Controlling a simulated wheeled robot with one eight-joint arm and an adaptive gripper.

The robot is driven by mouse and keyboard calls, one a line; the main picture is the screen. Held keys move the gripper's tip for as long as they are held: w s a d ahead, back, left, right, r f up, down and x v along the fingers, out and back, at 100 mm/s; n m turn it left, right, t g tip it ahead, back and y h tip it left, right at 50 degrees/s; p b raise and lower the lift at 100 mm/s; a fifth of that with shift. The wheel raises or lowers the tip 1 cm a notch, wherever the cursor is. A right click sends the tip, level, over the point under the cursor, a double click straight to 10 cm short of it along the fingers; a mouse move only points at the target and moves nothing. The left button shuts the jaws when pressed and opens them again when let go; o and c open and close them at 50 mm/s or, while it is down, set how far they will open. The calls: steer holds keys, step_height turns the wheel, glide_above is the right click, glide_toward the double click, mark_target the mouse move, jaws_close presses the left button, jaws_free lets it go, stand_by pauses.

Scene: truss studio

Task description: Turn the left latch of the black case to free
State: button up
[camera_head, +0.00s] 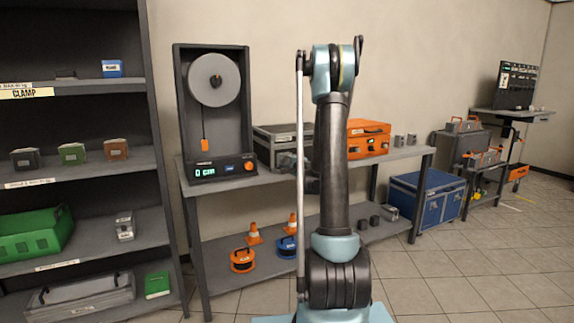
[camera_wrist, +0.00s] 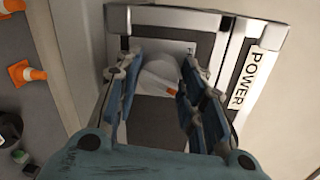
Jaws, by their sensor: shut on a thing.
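The black case (camera_head: 272,140) stands on the bench shelf behind my arm, partly hidden by it. In the wrist view its dark face (camera_wrist: 160,135) with pale metal edges fills the middle, with a POWER label on the right. A pale grey latch (camera_wrist: 158,75) with a small orange mark sits on a light plate on that face. My gripper (camera_wrist: 157,68) has its two blue fingers on either side of this latch and is shut on it.
An orange case (camera_head: 368,138) stands right of the black case. A reel stand with a display (camera_head: 221,168) is to its left. Orange cones (camera_head: 254,233) and cable reels (camera_head: 243,260) are on the lower shelf. Open tiled floor lies at the right.

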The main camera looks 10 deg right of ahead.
steer(key=shift+s+a+f+n, duration=0.1)
steer(key=shift+n, duration=0.85)
steer(key=shift+s+a+n, duration=0.1)
steer(key=shift+n, duration=0.85)
steer(key=shift+w, duration=0.1)
steer(key=o, duration=1)
steer(key=shift+f, duration=0.1)
steer(key=shift+o, duration=0.2)
steer(key=shift+d, duration=0.1)
steer(key=f+v, duration=0.1)
steer(key=v, duration=1)
steer(key=shift+s+r, duration=0.4)
steer(key=shift+r, duration=0.15)
